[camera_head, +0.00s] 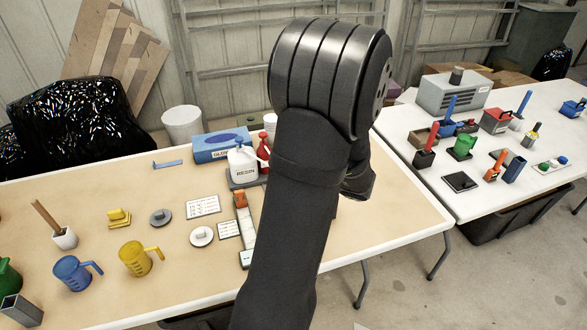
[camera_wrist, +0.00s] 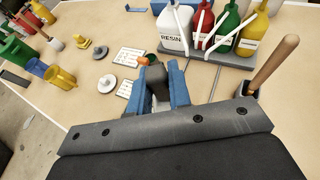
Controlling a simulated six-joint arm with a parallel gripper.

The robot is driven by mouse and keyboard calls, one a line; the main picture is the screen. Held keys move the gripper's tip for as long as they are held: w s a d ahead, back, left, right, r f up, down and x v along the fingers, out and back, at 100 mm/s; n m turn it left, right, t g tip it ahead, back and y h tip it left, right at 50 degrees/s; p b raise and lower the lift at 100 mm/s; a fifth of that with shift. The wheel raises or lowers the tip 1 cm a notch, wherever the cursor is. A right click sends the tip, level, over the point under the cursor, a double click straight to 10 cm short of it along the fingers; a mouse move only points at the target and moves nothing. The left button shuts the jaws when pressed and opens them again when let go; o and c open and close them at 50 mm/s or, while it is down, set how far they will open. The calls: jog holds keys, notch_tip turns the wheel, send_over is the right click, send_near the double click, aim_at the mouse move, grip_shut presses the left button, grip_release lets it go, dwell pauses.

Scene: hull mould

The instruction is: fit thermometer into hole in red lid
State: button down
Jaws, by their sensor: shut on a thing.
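My gripper (camera_wrist: 156,92) shows in the wrist view, its two blue fingers shut on a dark grey piece (camera_wrist: 156,78). The piece's lower end is hidden, and I cannot tell whether it is the thermometer. In the head view my own arm hides the gripper. A small orange piece (camera_wrist: 147,60) is just beyond the fingers in the wrist view.
A resin bottle (camera_head: 243,164) and coloured bottles stand on a grey tray (camera_wrist: 222,53). Blue (camera_head: 73,272) and yellow (camera_head: 135,258) jugs stand at the left front. Printed cards (camera_head: 203,205) lie mid-table. A brush handle (camera_wrist: 274,64) rises at the right in the wrist view.

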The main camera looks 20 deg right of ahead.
jog(key=shift+f, duration=2.85)
jog(key=c, duration=1.3)
grip_release()
jog(key=shift+o, duration=0.2)
jog(key=shift+s, duration=0.1)
jog(key=v, duration=1.7)
jog(key=shift+d, duration=0.15)
jog(key=x, duration=1.7)
jog(key=shift+r, duration=0.1)
